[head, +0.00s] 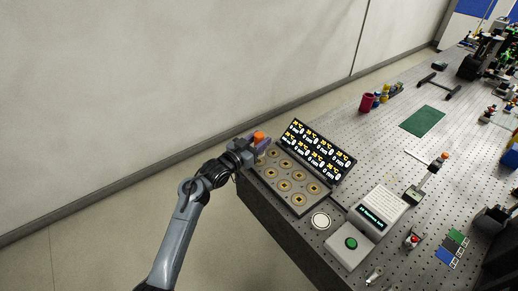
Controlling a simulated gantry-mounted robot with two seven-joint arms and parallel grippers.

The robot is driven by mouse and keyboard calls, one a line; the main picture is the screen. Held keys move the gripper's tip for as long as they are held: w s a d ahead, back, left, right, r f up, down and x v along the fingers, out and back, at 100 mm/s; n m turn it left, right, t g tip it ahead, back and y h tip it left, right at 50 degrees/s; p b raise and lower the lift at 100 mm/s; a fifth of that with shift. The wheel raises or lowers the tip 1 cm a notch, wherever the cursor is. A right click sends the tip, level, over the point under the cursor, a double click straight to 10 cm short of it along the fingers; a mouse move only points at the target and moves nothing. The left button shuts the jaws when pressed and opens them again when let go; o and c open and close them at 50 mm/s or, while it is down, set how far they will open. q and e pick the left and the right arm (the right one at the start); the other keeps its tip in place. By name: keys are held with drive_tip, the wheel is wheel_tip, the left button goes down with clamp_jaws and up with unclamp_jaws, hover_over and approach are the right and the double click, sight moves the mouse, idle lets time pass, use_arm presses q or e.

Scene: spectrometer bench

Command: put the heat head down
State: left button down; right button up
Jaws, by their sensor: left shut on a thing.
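My left gripper (248,151) is at the near left corner of the bench, beside the hot plate block. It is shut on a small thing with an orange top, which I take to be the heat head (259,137). The gripper hides most of its lower part. The held thing shows at the back left edge of the block; I cannot tell whether it touches anything. The block (283,191) has several round plates in rows and a tilted black display (318,152) behind them.
A perforated metal bench (385,128) runs to the back right. A white disc (320,220), a box with a green button (351,243) and a grey device with a screen (380,210) stand right of the block. A red cup (366,103) stands farther back.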

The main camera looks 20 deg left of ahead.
use_arm(q)
wheel_tip(320, 180, down, 3)
drive_tip(key=shift+f+b, duration=0.2)
drive_tip(key=shift+b, duration=0.15)
drive_tip(key=shift+f, duration=0.1)
drive_tip(key=c, duration=0.6)
unclamp_jaws()
drive_tip(key=shift+c, duration=0.2)
